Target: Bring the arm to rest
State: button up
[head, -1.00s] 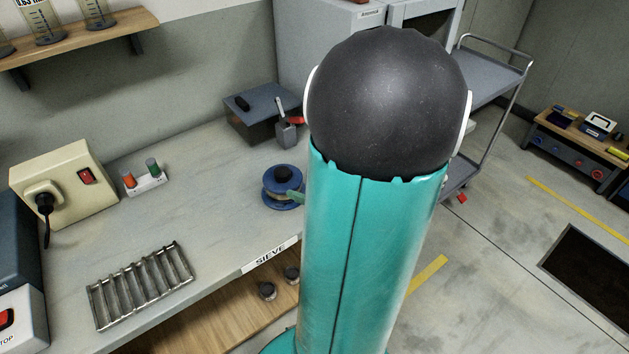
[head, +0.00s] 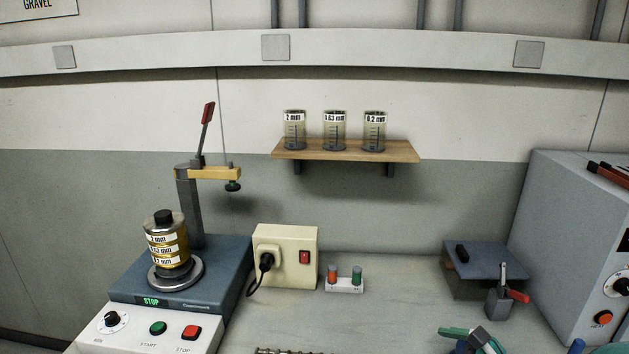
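Teal and dark grey parts of my arm show at the bottom edge of the head view, right of centre. My gripper (head: 478,341) seems to be among them, low over the bench by a blue round object that is mostly cut off. I cannot make out its fingertips, or whether it holds anything. More teal bits of my arm show at the bottom right.
A sieve stack (head: 166,240) with labelled bands stands on the shaker (head: 225,270) at left, below a raised red-handled clamp lever (head: 206,130). A grey oven (head: 565,230) stands right.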

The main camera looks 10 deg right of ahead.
jog(key=s+a+r+n+g+h, duration=0.2)
jog(key=a+r+n, duration=0.2)
jog(key=a+n, duration=0.4)
jog(key=s+a+r+n+g+h, duration=0.2)
jog(key=a+r+n, duration=0.3)
jog(key=n, duration=1.2)
jog(key=s+a, duration=0.1)
jog(key=a, duration=0.3)
jog(key=shift+r+n+g+h, duration=0.2)
jog(key=shift+n+g+h, duration=0.1)
jog(key=shift+g+h, duration=0.1)
jog(key=shift+s, duration=0.1)
